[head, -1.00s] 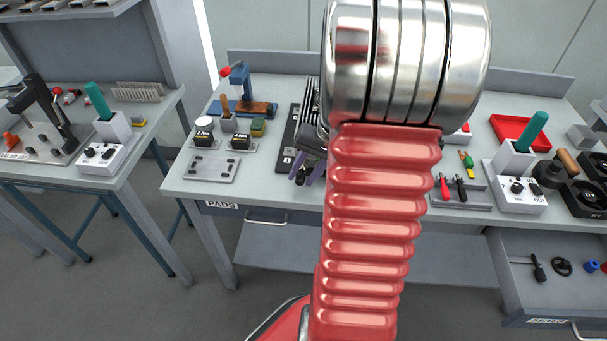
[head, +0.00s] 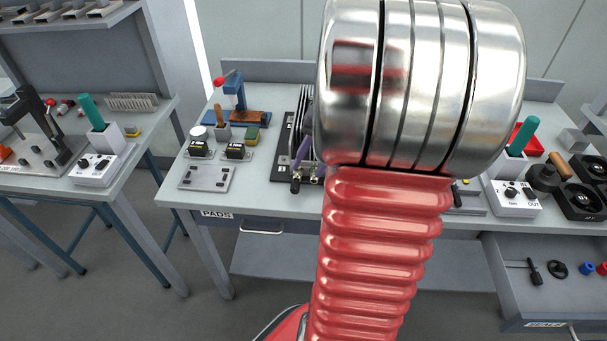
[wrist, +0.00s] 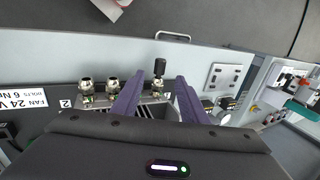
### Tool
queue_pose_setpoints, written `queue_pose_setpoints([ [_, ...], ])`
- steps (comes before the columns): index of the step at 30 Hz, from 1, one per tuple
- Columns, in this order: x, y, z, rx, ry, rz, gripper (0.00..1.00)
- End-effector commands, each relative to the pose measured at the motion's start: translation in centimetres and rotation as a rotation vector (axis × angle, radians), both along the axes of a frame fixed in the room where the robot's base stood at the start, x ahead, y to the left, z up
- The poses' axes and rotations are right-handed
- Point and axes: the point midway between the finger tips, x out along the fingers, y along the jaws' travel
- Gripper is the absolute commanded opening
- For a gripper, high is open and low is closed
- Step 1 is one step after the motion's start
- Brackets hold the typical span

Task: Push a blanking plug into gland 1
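My gripper (wrist: 159,80) has two purple fingers and is open. In the wrist view its fingertips stand apart on either side of a metal fitting with a black top (wrist: 159,68), with gaps on both sides. Two bare metal glands (wrist: 85,85) (wrist: 112,83) stand in a row left of it. Which of these is gland 1 I cannot tell; a label "2" (wrist: 66,103) shows near the left one. In the head view a purple finger of my gripper (head: 303,150) shows at the dark duct panel's front edge; my arm hides the rest.
The grey bench holds a metal plate (head: 206,178), black pad boxes (head: 199,149) and a blue press (head: 236,95) left of the duct panel (head: 285,165). At right is an open drawer (head: 520,300) with small blue and red parts. A switch box (head: 513,197) stands above it.

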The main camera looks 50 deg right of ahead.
Motion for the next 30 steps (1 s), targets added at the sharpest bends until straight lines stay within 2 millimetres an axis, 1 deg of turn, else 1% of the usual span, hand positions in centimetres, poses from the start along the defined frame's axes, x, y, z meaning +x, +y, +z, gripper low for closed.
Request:
queue_pose_setpoints([
  [1,-0.3,-0.3,0.9,-0.004,-0.002,-0.002,0.4],
  [6,-1.1,-1.0,3.5,-0.003,-0.001,-0.001,0.4],
  [9,-1.5,-1.2,4.5,-0.001,-0.001,-0.002,0.4],
  [12,-1.7,-1.4,5.1,-0.001,-0.001,-0.002,0.4],
  [30,-1.8,-1.4,5.3,-0.001,0.001,0.0,0.4],
])
